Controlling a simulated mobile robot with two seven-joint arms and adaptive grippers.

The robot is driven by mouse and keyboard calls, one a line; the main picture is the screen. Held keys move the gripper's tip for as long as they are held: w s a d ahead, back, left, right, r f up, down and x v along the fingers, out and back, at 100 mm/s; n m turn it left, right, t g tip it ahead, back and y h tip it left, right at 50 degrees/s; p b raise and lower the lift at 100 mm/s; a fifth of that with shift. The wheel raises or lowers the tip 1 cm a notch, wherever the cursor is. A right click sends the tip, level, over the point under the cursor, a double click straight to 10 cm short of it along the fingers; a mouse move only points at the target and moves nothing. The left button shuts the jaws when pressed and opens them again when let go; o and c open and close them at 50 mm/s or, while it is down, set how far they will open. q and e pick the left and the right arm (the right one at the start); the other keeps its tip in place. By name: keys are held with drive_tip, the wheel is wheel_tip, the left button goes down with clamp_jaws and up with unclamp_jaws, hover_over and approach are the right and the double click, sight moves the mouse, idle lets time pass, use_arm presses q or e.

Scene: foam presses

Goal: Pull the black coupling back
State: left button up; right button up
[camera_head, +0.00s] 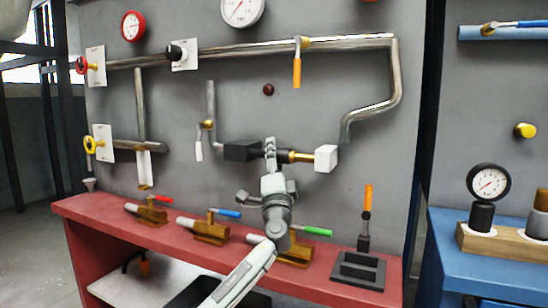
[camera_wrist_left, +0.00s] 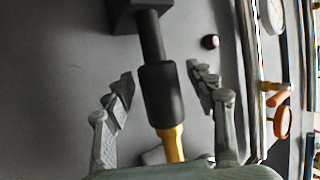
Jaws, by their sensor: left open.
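The black coupling (camera_wrist_left: 161,90) is a thick dark sleeve in the left wrist view. A thinner black rod runs from it to a black block (camera_wrist_left: 138,14), and a brass fitting (camera_wrist_left: 172,145) comes out of its other end. My left gripper (camera_wrist_left: 162,82) is open, with one finger on each side of the coupling and visible gaps. In the head view my left gripper (camera_head: 270,150) is in front of the line and hides part of it. The coupling (camera_head: 283,156) shows just right of the fingers, between the black block (camera_head: 242,150) and a white block (camera_head: 326,158).
Below is a red bench (camera_head: 110,221) with several brass valves, including a blue-handled one (camera_head: 210,231), and a dark stand with an orange handle (camera_head: 367,200). A steel pipe (camera_head: 240,49) with an orange-handled lever (camera_head: 297,72) runs above. A dark red knob (camera_head: 268,89) is on the panel.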

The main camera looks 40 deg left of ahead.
use_arm(q)
drive_tip(key=v, duration=1.1)
drive_tip(key=shift+s+d+f, duration=0.2)
drive_tip(key=shift+s+d, duration=0.05)
drive_tip(key=shift+s, duration=0.05)
